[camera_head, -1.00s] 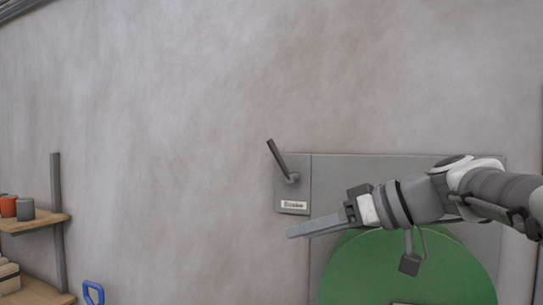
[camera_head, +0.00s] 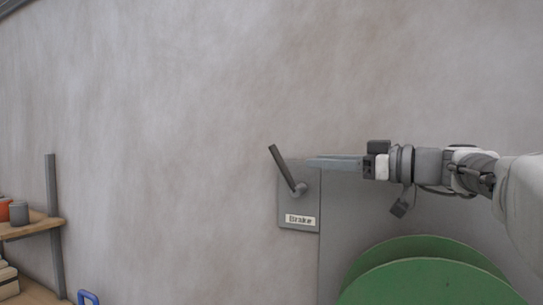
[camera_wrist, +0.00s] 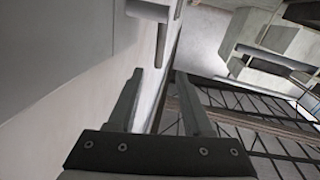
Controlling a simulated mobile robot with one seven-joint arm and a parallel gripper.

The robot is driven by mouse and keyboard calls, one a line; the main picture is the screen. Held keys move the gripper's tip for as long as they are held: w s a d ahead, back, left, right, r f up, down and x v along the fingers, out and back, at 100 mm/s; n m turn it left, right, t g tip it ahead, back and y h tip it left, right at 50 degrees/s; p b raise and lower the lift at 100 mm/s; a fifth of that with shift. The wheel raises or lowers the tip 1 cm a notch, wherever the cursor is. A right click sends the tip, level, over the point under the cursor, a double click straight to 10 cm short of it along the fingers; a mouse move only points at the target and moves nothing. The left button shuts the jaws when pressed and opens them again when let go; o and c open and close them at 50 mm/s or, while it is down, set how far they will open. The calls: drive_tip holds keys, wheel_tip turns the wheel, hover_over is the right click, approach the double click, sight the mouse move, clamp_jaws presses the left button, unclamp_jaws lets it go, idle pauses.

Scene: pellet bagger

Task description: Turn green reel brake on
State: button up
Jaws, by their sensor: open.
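The brake lever (camera_head: 282,170) is a dark grey handle on a grey plate (camera_head: 286,208) labelled "Brake". It tilts up and to the left from its pivot. The green reel (camera_head: 432,281) is below and to the right, cut off by the lower edge. My gripper (camera_head: 310,161) reaches in from the right, its fingertips just right of the lever in the picture. In the wrist view, my gripper (camera_wrist: 158,78) has its two fingers apart with nothing between them. The lever (camera_wrist: 161,42) shows beyond the fingertips there. I cannot tell whether a finger touches it.
A large grey panel (camera_head: 355,220) lies behind the reel. Bare wall (camera_head: 150,130) fills the left and top. A wooden shelf (camera_head: 35,226) with a red and a grey cup stands at far left, and a blue handle (camera_head: 88,297) shows at the bottom.

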drive_tip(key=p+x, duration=0.4)
drive_tip(key=x, duration=0.9)
drive_tip(key=shift+w+a, duration=0.2)
drive_tip(key=shift+a, duration=0.1)
drive_tip(key=shift+c, duration=0.2)
clamp_jaws()
idle(0.5)
